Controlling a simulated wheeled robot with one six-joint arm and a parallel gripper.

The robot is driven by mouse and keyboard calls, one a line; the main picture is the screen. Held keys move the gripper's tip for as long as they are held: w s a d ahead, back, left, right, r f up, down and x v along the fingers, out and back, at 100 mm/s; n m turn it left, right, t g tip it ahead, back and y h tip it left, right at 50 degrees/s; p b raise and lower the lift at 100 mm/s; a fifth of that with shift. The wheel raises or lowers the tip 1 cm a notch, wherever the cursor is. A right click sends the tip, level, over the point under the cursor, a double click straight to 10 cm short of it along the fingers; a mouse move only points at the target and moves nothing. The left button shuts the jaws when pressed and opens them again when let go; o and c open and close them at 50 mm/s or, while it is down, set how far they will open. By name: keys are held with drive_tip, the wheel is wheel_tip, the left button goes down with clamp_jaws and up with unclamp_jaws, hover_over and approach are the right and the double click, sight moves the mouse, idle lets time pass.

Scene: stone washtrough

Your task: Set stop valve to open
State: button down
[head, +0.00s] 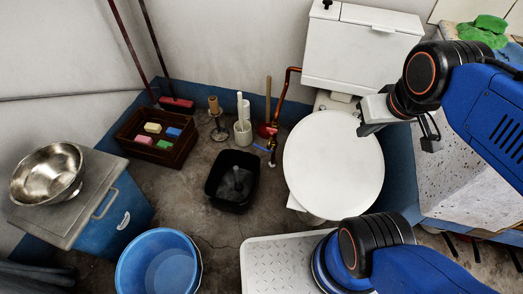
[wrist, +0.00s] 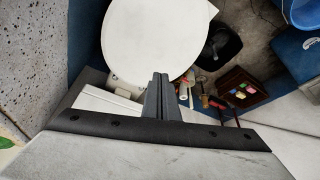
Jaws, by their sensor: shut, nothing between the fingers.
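The stop valve (head: 272,145) is a small brass fitting low on a copper pipe (head: 282,97) to the left of the toilet. A small blue lever (head: 261,148) sticks out to its left; its exact setting is too small to tell. My gripper (head: 364,130) is above the right back part of the white toilet lid (head: 333,170), well to the right of the valve and apart from it. In the wrist view my gripper (wrist: 161,80) has its two dark fingers together with nothing between them. I cannot make out the valve clearly there.
The toilet cistern (head: 362,50) stands behind the lid. Near the valve are a plunger (head: 268,105), a brush holder (head: 243,130) and a black bucket (head: 232,180). A wooden crate (head: 157,157) with soaps, a blue tub (head: 158,262) and a speckled trough (head: 460,185) stand farther off.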

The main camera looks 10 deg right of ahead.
drive_tip(key=w+d+f+n+g+h, duration=0.35)
drive_tip(key=w+f+n+h, duration=0.3)
drive_tip(key=w+f, duration=0.5)
drive_tip(key=w+a+f+n+t+h, duration=0.2)
drive_tip(key=w+a+f+n, duration=0.1)
drive_tip(key=w, duration=0.4)
drive_tip(key=w+a+f+n+t+h, duration=0.2)
drive_tip(key=w+a+f+n+t, duration=0.15)
drive_tip(key=w, duration=0.35)
drive_tip(key=w+a+f+n+t+y, duration=0.25)
drive_tip(key=a+f+n, duration=0.25)
drive_tip(key=a+f, duration=0.3)
drive_tip(key=w+a+f+n+t+y, duration=0.1)
drive_tip(key=w+a+f+n+t, duration=0.15)
drive_tip(key=a+f+n, duration=0.45)
drive_tip(key=s+a+f+n+y, duration=0.2)
drive_tip(key=a+f+y, duration=0.15)
drive_tip(key=f, duration=0.55)
drive_tip(key=s+a+f+n+y, duration=0.15)
drive_tip(key=a+f, duration=0.25)
drive_tip(key=f, duration=0.4)
drive_tip(key=shift+t, duration=0.3)
drive_tip(key=x, duration=1)
drive_tip(key=shift+w+a, duration=0.1)
drive_tip(key=shift+a, duration=0.05)
